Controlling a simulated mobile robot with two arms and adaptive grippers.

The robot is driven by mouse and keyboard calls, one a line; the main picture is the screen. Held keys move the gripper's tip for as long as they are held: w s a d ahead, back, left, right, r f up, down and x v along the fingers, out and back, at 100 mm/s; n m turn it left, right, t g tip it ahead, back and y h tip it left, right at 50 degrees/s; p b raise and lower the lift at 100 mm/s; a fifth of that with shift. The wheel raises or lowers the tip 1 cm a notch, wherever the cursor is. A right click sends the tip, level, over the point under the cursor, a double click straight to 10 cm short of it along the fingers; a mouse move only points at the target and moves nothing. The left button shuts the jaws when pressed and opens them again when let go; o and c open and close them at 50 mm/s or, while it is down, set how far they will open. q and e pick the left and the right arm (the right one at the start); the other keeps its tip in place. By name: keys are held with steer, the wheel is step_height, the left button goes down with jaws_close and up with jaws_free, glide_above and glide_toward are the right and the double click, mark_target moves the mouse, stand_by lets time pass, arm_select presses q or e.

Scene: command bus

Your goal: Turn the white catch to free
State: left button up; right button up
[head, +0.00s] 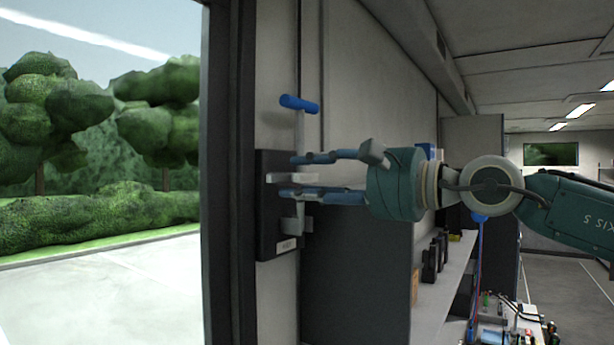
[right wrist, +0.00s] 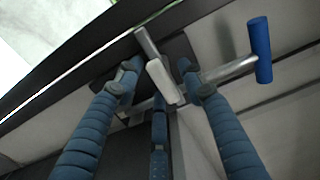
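The white catch (head: 283,178) is on a dark plate (head: 275,238) fixed to the wall beside the doorway. In the right wrist view the white catch (right wrist: 161,82) lies between the fingertips of my right gripper (right wrist: 158,72). In the head view my right gripper (head: 291,176) reaches in from the right, with one blue finger above the catch and another below it. The fingers are apart, and I see no clear contact with the catch. The catch's base is partly hidden by the fingers. My left gripper is not in view.
A metal lever with a blue handle (head: 299,104) rises above the plate; the handle also shows in the right wrist view (right wrist: 261,50). A dark post (head: 229,190) stands just left of the plate. A dark grey panel (head: 350,270) is below my right gripper.

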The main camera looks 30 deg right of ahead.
jaws_close()
steer(key=shift+f, duration=0.1)
